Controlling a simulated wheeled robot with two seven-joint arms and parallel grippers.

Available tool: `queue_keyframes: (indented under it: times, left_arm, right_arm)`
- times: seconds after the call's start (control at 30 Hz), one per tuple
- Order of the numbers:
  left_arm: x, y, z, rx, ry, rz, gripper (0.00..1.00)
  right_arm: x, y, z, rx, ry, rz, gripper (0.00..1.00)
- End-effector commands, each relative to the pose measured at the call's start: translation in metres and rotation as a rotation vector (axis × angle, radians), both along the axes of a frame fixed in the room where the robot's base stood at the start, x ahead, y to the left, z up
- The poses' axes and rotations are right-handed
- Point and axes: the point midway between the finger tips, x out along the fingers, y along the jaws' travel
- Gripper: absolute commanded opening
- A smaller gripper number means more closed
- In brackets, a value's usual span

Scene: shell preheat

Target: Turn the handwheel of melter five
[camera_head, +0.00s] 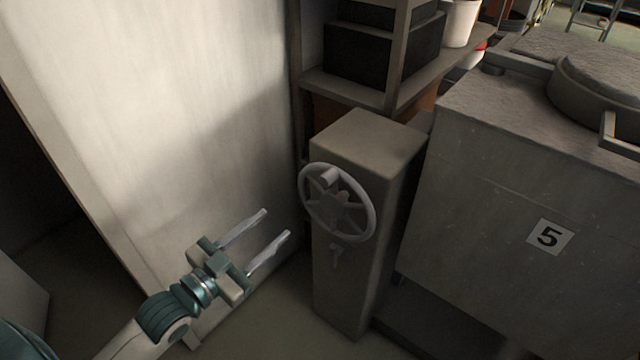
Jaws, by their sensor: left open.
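The handwheel (369,211) is a grey spoked wheel with a small knob near its top. It is mounted on the front of a grey pedestal (348,290). My left gripper (277,224) is open and empty, to the left of the wheel and a little lower in the picture. Its two fingers point toward the pedestal and appear apart from the wheel. My right gripper is not in view.
A tall pale panel (170,110) stands behind my left arm. Shelves (350,89) with dark boxes (385,45) and a white container (461,22) are behind the pedestal. The melter has a round lid (605,85) on top. Bare floor (270,325) shows left of the pedestal's foot.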

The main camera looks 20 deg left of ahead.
Motion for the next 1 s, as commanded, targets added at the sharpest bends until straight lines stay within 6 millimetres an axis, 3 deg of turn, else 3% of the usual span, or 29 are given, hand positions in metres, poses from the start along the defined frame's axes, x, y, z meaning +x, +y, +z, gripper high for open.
queue_keyframes:
  times: [0.37, 1.0]
  left_arm:
    - [0.026, -0.009, 0.002, 0.001, -0.001, 0.001, 0.43]
    - [0.121, -0.044, 0.003, -0.001, 0.000, 0.000, 0.43]
  right_arm:
    - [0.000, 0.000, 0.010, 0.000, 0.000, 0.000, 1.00]
    - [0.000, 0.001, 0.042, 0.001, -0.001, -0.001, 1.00]
